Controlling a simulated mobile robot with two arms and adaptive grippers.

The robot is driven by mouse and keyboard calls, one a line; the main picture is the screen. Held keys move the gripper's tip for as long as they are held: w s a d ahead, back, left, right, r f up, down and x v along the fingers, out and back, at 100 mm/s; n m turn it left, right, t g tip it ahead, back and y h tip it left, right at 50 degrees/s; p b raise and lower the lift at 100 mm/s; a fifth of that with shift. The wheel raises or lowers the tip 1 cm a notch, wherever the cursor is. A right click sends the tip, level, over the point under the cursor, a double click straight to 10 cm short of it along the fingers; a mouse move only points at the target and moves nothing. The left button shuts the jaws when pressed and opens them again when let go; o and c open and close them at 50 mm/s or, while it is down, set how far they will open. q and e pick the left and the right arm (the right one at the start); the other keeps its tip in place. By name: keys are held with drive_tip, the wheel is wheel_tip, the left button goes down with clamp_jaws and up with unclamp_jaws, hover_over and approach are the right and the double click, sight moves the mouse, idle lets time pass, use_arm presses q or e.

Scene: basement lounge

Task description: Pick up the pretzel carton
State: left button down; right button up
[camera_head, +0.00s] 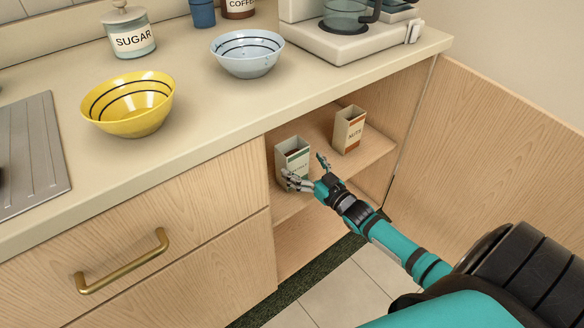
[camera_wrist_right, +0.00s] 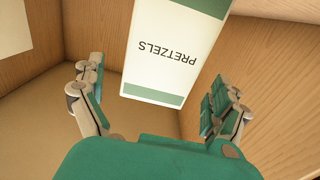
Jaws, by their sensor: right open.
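The pretzel carton (camera_head: 293,158) is white and green with an open top. It stands upright on the open cupboard shelf below the counter. In the right wrist view the carton (camera_wrist_right: 163,60) shows upside down with the word PRETZELS, between and ahead of the two fingers. My right gripper (camera_head: 304,172) is open at the front of the carton, and partly covers its lower right side in the head view. In the wrist view the right gripper (camera_wrist_right: 155,95) has a finger on each side, with gaps to the carton. My left gripper is not in view.
A nuts carton (camera_head: 348,131) stands on the same shelf to the right. The counter edge (camera_head: 225,122) runs above the shelf opening. A yellow bowl (camera_head: 130,105), a blue-grey bowl (camera_head: 247,55), a sugar jar (camera_head: 129,38) and a coffee maker (camera_head: 345,45) stand on the counter.

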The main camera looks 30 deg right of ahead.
sight(299, 161)
drive_tip(key=w, duration=0.2)
drive_tip(key=w+b, duration=0.1)
drive_tip(key=w, duration=0.1)
drive_tip(key=shift+w+a+r, duration=0.1)
drive_tip(key=shift+a+r, duration=0.1)
drive_tip(key=shift+r, duration=0.1)
drive_tip(key=shift+w, duration=0.55)
drive_tip(key=shift+r, duration=0.1)
drive_tip(key=shift+c, duration=0.7)
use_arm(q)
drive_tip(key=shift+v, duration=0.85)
use_arm(e)
drive_tip(key=c, duration=0.9)
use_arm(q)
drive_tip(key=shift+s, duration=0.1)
use_arm(e)
drive_tip(key=shift+o, duration=0.2)
